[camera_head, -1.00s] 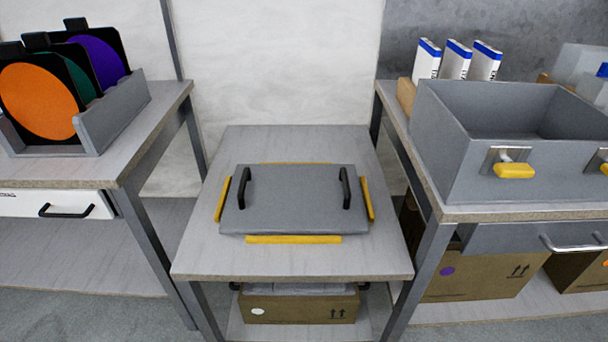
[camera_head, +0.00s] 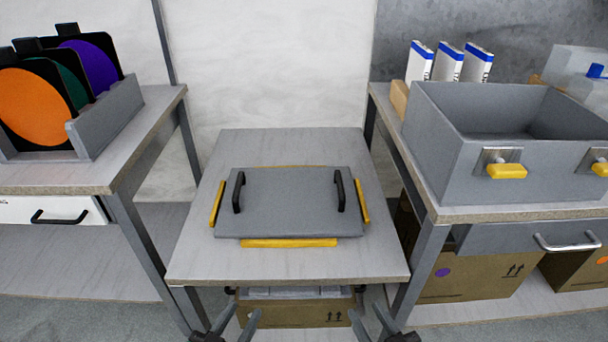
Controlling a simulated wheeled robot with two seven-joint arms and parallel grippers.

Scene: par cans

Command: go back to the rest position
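My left gripper (camera_head: 244,311) shows at the bottom edge, in front of the middle table. Its two fingers are apart with nothing between them. My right gripper (camera_head: 366,311) is also at the bottom edge, to the right, with its fingers apart and empty. Both are below the tabletop's front edge in the picture, and most of both arms is out of view. The middle table (camera_head: 200,258) bears a flat grey panel (camera_head: 288,205) with two black handles. Yellow strips lie along the panel's sides, and neither gripper touches it.
A left table holds a grey rack (camera_head: 108,115) with orange, green and purple discs. A right table holds a grey bin (camera_head: 435,150) with yellow handles, and white boxes (camera_head: 448,62) behind it. A cardboard box (camera_head: 300,312) sits under the middle table.

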